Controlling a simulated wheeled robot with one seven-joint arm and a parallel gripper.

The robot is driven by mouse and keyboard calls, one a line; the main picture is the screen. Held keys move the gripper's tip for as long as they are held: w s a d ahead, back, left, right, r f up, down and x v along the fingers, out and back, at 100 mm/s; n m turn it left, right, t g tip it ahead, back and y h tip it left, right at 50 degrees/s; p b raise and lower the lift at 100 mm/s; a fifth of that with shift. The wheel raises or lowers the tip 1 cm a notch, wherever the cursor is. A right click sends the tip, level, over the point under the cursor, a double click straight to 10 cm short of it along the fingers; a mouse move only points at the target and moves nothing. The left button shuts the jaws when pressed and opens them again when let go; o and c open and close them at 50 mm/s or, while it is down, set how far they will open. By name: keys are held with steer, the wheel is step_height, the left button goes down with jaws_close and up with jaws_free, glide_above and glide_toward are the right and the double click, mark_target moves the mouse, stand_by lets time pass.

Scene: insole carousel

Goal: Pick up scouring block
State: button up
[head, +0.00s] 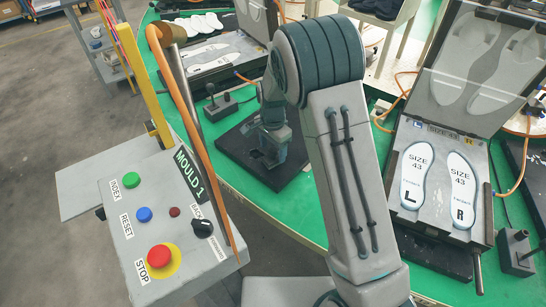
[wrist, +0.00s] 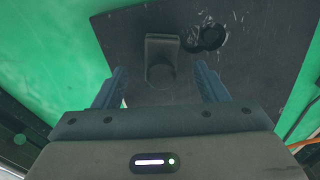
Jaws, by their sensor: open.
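My gripper (wrist: 160,72) is open in the wrist view, its two blue-grey fingers apart above a dark plate (wrist: 120,32). A small dark grey piece (wrist: 162,46) with a flat top and rounded lower part lies between and beyond the fingers. I cannot tell surely whether it is the scouring block. A black round piece (wrist: 209,38) is beside it, to the right. In the head view my gripper (head: 268,160) points down over the same dark plate (head: 236,140) on the green table, and my arm and gripper hide what is under it.
The green table (head: 300,212) curves around. An open mould (head: 438,185) with size 43 insoles stands at right, another (head: 212,58) at the back. A control panel (head: 160,225) with buttons and an orange-cabled post is at front left. A small switch box (head: 221,107) sits near the plate.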

mark_target(273, 149)
steer(key=shift+w+f, duration=0.1)
steer(key=shift+f, duration=1.75)
steer(key=c, duration=1.3)
steer(key=shift+o, duration=0.2)
steer(key=shift+r, duration=0.1)
steer(key=shift+r, duration=0.45)
steer(key=r, duration=0.2)
steer(key=d+r, duration=0.1)
steer(key=shift+r+b, duration=0.3)
steer(key=shift+r, duration=0.05)
steer(key=s+d+r+b, duration=0.1)
steer(key=s+d+r, duration=0.2)
steer(key=d+r, duration=0.3)
steer(key=d, duration=0.4)
steer(key=shift+d+r, duration=0.15)
